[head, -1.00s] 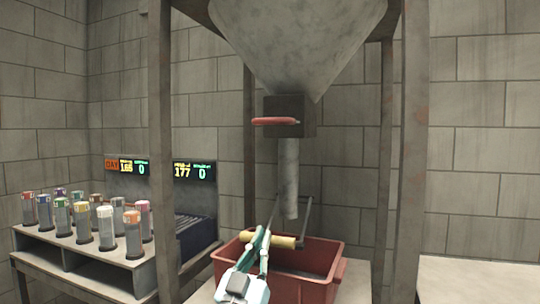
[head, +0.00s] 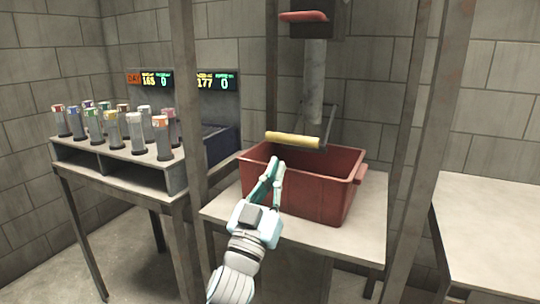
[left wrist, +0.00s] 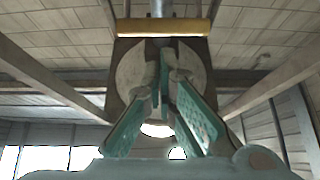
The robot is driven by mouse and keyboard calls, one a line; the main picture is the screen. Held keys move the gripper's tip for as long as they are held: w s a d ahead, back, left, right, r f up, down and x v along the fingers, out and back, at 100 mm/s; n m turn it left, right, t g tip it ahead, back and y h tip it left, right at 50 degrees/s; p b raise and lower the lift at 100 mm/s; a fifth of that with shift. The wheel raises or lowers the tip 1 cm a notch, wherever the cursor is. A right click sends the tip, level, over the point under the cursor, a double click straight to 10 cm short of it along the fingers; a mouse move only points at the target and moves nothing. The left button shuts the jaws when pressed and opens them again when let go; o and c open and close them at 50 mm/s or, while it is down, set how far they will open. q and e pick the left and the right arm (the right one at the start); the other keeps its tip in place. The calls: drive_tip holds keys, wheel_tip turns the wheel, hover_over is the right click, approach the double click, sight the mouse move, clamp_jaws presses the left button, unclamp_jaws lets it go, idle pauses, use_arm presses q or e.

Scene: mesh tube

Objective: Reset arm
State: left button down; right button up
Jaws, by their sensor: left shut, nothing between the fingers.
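My left gripper (head: 277,170) is shut and empty in the head view, in front of the red bin. Its teal fingers also fill the middle of the left wrist view (left wrist: 167,85). A yellow bar handle (head: 293,139) on a dark frame hangs above the bin, a little above and beyond the fingertips and apart from them. The handle also crosses the top of the left wrist view (left wrist: 135,27). My right gripper is in neither view.
The red bin (head: 330,205) stands on a small table (head: 360,228) between metal posts, below a grey pipe (head: 315,85) with a red handle (head: 303,16). A rack (head: 120,170) with several capped tubes stands at left. Another table (head: 500,225) is at right.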

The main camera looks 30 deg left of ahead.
use_arm(q)
drive_tip(key=shift+v, duration=1.05)
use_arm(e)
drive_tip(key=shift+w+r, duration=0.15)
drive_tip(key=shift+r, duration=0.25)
